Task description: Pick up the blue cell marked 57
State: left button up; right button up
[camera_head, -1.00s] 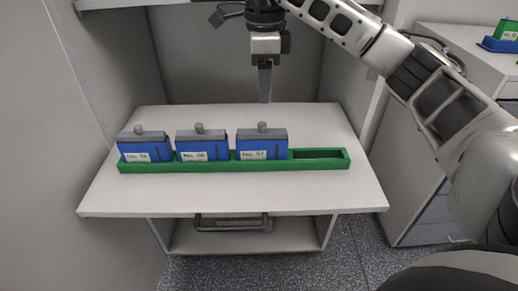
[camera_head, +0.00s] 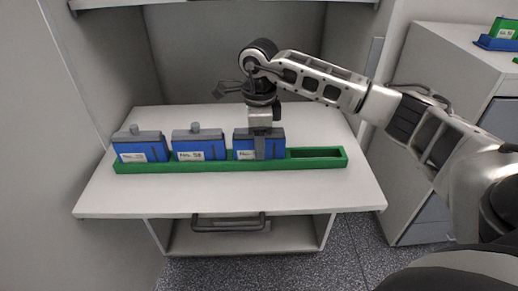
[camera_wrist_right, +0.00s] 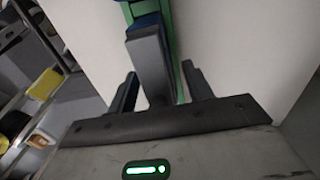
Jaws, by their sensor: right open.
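Three blue cells with grey tops stand upright in a row in a green tray (camera_head: 320,164). The right-hand cell (camera_head: 279,151) has a white label that is partly covered, and I cannot read its number surely. The middle cell (camera_head: 199,150) and left cell (camera_head: 141,153) have small labels that are hard to read. My right gripper (camera_head: 264,152) points down at the right-hand cell, a finger in front of its face. In the right wrist view the open fingers (camera_wrist_right: 160,88) stand on either side of the grey cell top (camera_wrist_right: 148,62), with gaps. My left gripper is out of view.
The tray's right slot (camera_head: 316,155) is empty. The white shelf (camera_head: 240,195) is clear in front of the tray. Cabinet walls close in the left and back. Another cabinet (camera_head: 470,75) at right bears a green and blue object (camera_head: 503,35).

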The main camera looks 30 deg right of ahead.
jog(key=shift+f, duration=0.15)
grip_shut()
jog(key=shift+r, duration=0.25)
